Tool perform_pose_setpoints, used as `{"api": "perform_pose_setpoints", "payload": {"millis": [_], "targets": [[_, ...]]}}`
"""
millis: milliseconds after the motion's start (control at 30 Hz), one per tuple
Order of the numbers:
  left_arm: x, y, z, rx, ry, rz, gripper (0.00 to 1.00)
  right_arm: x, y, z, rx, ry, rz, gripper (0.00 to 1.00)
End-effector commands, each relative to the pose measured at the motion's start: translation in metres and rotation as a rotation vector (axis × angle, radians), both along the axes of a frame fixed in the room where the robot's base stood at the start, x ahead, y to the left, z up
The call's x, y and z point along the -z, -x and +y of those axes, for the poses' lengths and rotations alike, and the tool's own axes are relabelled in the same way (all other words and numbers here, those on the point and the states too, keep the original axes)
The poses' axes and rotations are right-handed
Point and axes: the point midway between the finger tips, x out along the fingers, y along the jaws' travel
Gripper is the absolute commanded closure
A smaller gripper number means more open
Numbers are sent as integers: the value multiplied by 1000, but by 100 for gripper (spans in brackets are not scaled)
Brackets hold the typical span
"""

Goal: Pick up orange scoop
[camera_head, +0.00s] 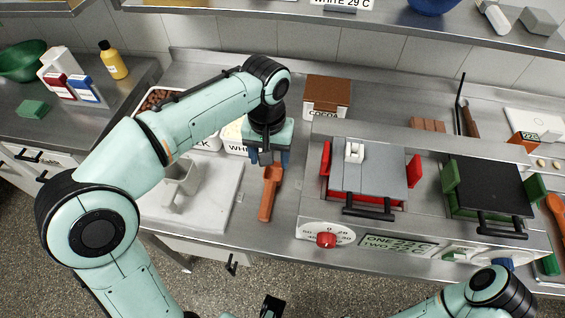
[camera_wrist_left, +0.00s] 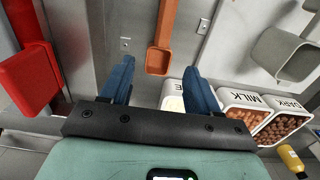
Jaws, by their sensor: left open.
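The orange scoop (camera_head: 268,196) lies on the steel counter, between the marble slab and the red-handled machine, its handle pointing toward the front edge. In the left wrist view the scoop (camera_wrist_left: 159,60) has its square bowl just beyond the space between my fingertips, with the handle running up out of frame. My left gripper (camera_head: 268,157) is open and empty, over the back end of the scoop; its blue fingers (camera_wrist_left: 160,72) also show in the wrist view. In the head view it partly hides the scoop's bowl. A dark part at the bottom edge may be my right gripper (camera_head: 272,306), mostly cut off.
The red-handled machine (camera_head: 375,170) stands close on the right, with a green-handled one (camera_head: 490,188) beyond. Labelled chocolate bins (camera_head: 207,143) and a cocoa box (camera_head: 328,92) stand behind.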

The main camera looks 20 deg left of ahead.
Motion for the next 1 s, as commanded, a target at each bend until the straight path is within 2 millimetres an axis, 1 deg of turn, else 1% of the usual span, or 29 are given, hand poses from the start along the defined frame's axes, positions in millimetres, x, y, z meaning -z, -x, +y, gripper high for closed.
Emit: {"api": "perform_pose_setpoints", "payload": {"millis": [67,133,300,400,500,667,900,1000], "targets": [[6,0,0,0,0,1,39,2,2,0,0,0,3,57],[16,1,0,0,-1,3,39,4,3,0,1,0,5,57],[50,1,1,0,-1,4,39,11,5,0,1,0,7,57],[67,1,1,-1,-1,4,39,14,6,0,1,0,8,57],[78,1,1,0,-1,2,39,15,6,0,0,0,9,57],[87,1,1,0,-1,2,39,17,6,0,0,0,9,57],[123,0,5,1,-1,4,39,22,8,0,0,0,10,57],[132,0,4,0,-1,2,39,23,8,0,1,0,10,57]]}}
